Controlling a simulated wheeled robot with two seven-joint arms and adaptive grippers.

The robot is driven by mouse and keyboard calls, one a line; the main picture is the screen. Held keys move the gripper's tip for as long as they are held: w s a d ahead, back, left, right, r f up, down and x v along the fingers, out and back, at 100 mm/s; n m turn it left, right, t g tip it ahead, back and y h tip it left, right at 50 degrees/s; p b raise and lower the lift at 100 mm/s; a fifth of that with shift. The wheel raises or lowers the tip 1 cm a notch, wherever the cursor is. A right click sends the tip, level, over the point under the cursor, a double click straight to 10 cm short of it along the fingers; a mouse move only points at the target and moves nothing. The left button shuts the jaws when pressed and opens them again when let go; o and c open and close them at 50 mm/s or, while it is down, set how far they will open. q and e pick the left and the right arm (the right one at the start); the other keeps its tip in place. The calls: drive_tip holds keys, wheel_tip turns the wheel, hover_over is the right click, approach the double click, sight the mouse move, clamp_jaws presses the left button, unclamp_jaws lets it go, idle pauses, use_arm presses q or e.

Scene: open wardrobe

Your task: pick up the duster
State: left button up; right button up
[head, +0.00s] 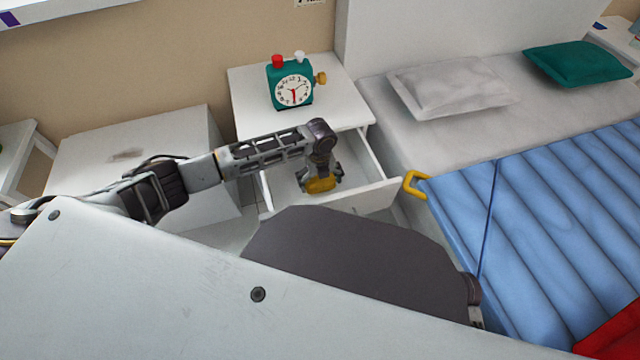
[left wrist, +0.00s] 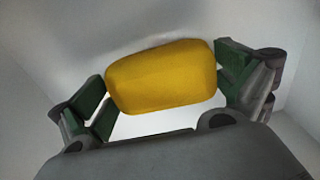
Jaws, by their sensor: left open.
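A yellow rounded block, which looks like the duster (head: 321,185), lies in the open drawer (head: 368,197) of the white nightstand. My left gripper (head: 320,180) reaches down into the drawer right over it. In the left wrist view the yellow duster (left wrist: 162,77) sits between the two green-padded fingers of the left gripper (left wrist: 160,92). The fingers are open, one at each end of the duster. The left pad looks very close to it, and I cannot tell whether either pad touches. My right gripper is not in view.
A green alarm clock (head: 291,84) stands on the nightstand top (head: 245,90) behind my left arm. The drawer walls surround the gripper closely. A bed with a blue cover (head: 540,210) and a yellow handle (head: 414,187) are to the right. A white cabinet (head: 130,140) is at left.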

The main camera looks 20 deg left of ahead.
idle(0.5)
use_arm(q)
drive_tip(key=c, duration=0.7)
drive_tip(key=shift+r, duration=0.1)
drive_tip(key=shift+r+p, duration=0.3)
drive_tip(key=shift+r, duration=0.2)
wheel_tip(320, 180, up, 7)
drive_tip(key=p, duration=0.3)
drive_tip(key=shift+r, duration=0.9)
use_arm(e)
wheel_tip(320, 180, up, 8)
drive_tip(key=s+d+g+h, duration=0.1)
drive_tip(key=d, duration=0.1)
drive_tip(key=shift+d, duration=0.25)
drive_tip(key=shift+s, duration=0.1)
